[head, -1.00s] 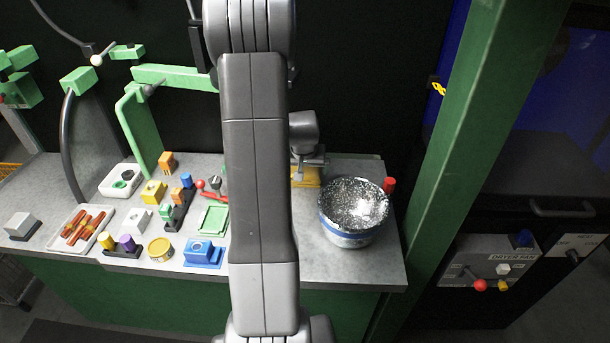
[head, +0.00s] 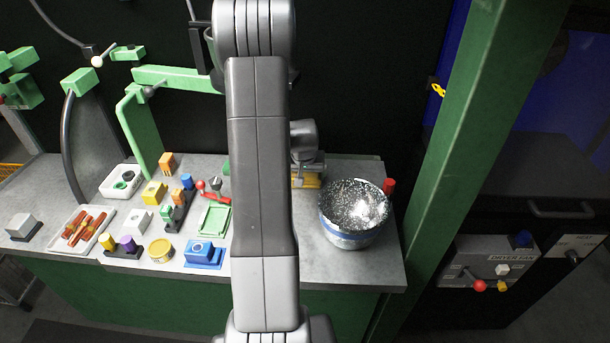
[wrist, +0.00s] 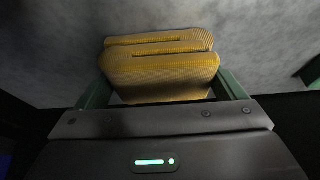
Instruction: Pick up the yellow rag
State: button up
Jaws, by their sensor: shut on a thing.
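The yellow rag (wrist: 160,78) is a folded, ribbed cloth. In the wrist view it sits between the two green fingers of my gripper (wrist: 164,88), which is shut on it. The grey counter surface shows close behind the rag; I cannot tell whether the rag touches it. In the head view the rag (head: 309,181) is partly visible at the back of the counter, to the right of my arm. My gripper (head: 310,168) is over it there, partly hidden by my arm.
A speckled metal pot (head: 354,213) with a blue band stands to the right of the rag, with a red object (head: 389,187) beside it. Several small coloured blocks and a green tray (head: 213,220) lie left of my arm. A green post (head: 480,110) rises at the right.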

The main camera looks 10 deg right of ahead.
jog(key=shift+r, duration=0.1)
jog(key=shift+r, duration=0.5)
jog(key=s+b, duration=0.1)
jog(key=s, duration=0.1)
jog(key=s+a+b, duration=0.1)
jog(key=s, duration=0.1)
jog(key=shift+s+a+f, duration=0.1)
notch_tip(320, 180, up, 14)
jog(key=shift+w, duration=0.2)
